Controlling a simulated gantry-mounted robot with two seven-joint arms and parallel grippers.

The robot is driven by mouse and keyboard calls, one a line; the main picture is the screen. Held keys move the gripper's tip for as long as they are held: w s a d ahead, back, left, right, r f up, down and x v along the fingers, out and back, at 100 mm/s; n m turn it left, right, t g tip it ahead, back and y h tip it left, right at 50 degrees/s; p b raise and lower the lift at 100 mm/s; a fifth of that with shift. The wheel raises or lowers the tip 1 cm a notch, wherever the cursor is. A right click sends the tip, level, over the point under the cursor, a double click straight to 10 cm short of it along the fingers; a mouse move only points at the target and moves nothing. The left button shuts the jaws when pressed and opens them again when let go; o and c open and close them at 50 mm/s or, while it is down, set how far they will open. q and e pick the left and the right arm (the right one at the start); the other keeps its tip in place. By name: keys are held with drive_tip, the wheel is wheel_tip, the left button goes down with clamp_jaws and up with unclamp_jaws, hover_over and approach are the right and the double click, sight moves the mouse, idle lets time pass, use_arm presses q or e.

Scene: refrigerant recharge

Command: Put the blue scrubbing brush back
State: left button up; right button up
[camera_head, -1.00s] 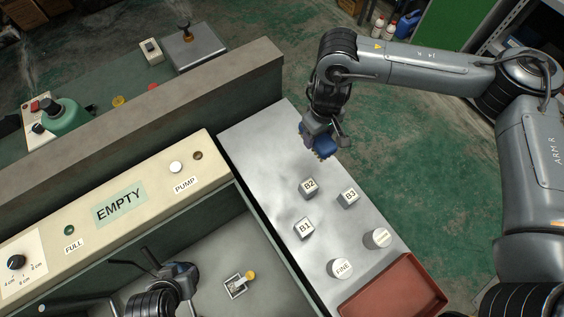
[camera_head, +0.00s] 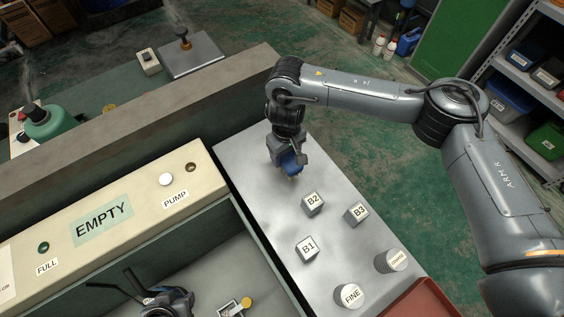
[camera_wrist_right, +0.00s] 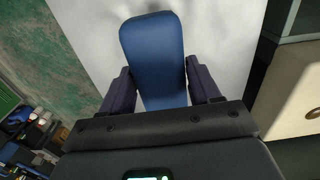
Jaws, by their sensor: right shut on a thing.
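The blue scrubbing brush (camera_head: 290,165) is held by my right gripper (camera_head: 287,155) over the far part of the grey metal side table (camera_head: 240,161). I cannot tell whether the brush touches the surface. In the right wrist view the brush's broad blue body (camera_wrist_right: 153,55) sits between the two dark fingers (camera_wrist_right: 158,88), and its bristles are hidden. My left gripper (camera_head: 165,300) shows only partly at the bottom edge, above the open sink-like bay (camera_head: 215,265); its jaws are unclear.
Blocks B1 (camera_head: 307,248), B2 (camera_head: 313,203) and B3 (camera_head: 357,213) stand nearer on the table. The panel (camera_head: 140,215) reads EMPTY. A raised wall (camera_head: 140,130) borders the far left.

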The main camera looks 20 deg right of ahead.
sight(282, 161)
drive_tip(key=shift+w+a+f, duration=0.45)
drive_tip(key=shift+f+b, duration=1.1)
drive_tip(key=shift+f, duration=0.85)
drive_tip(key=shift+r, duration=0.1)
drive_tip(key=o, duration=1.1)
